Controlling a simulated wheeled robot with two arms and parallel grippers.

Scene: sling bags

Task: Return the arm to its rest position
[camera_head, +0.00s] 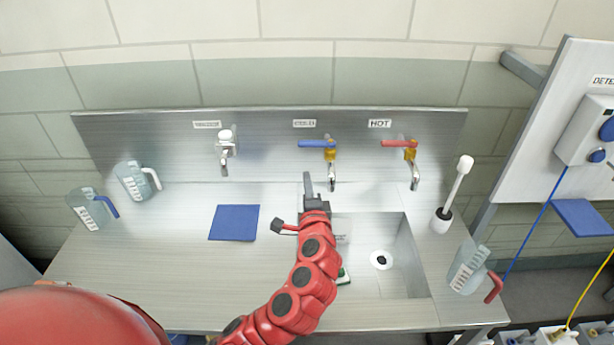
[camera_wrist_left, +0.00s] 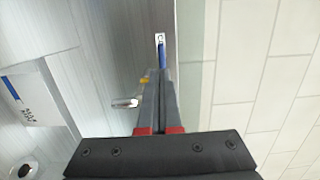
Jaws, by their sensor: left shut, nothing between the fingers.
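My left arm reaches up from the bottom of the head view over the sink counter. Its gripper (camera_head: 307,180) is shut and empty, fingers pointing toward the back wall just left of the blue-handled tap (camera_head: 326,146). In the left wrist view the shut fingers (camera_wrist_left: 158,75) lie side by side. The blue tap handle (camera_wrist_left: 161,50) shows beyond their tips, and the metal spout (camera_wrist_left: 126,102) shows beside them. I cannot tell from these views whether the fingers touch the tap. My right gripper is in neither view.
The sink basin (camera_head: 405,255) is right of my arm. A red-handled tap (camera_head: 411,152), a white brush in its holder (camera_head: 441,219) and a jug (camera_head: 467,270) stand to the right. A blue cloth (camera_head: 234,222) and two jugs (camera_head: 138,182) are on the left.

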